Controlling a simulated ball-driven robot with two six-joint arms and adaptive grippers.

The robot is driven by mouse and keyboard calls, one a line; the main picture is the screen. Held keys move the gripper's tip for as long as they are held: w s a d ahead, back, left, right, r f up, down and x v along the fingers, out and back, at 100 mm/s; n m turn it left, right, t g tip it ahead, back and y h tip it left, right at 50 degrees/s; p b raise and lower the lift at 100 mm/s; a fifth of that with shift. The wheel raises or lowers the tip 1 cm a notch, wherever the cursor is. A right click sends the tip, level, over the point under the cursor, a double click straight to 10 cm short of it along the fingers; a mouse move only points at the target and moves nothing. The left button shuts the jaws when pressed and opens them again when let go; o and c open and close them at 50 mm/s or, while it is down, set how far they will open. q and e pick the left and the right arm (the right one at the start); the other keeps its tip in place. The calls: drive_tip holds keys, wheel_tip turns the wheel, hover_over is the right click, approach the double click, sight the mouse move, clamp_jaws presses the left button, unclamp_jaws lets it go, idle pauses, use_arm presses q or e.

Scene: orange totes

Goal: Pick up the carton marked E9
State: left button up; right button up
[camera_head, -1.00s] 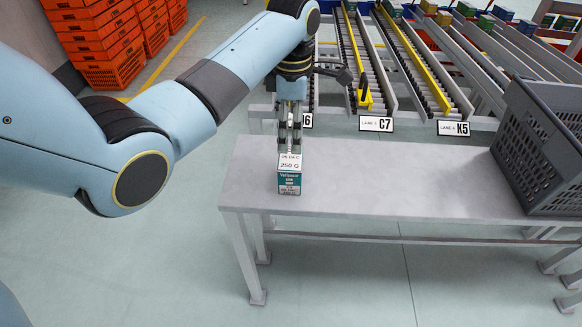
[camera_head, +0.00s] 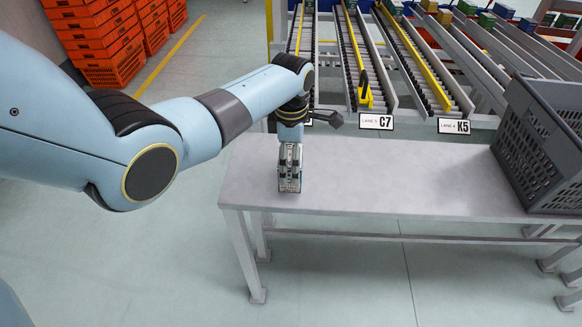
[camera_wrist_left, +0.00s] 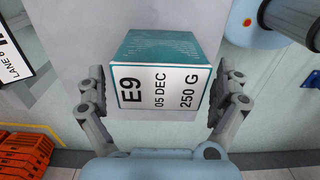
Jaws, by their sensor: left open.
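The carton marked E9 (camera_wrist_left: 158,85) shows large between the fingers in the left wrist view. It has a teal side and a white label reading E9, 05 DEC, 250 G. In the head view the carton (camera_head: 290,187) stands upright on the grey table (camera_head: 400,185) near its left end, mostly covered by my gripper. My left gripper (camera_head: 290,160) points down over it. In the wrist view the open fingers of my left gripper (camera_wrist_left: 164,98) are on either side of the carton, with a gap visible at each side. My right gripper is not in view.
A dark grey crate (camera_head: 545,145) stands at the table's right end. The middle of the table is clear. Roller lanes with signs C7 (camera_head: 376,122) and K5 (camera_head: 454,126) lie behind the table. Orange totes (camera_head: 100,45) are stacked at the far left.

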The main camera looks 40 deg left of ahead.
use_arm(q)
drive_tip(key=shift+c, duration=0.4)
drive_tip(key=c, duration=1.2)
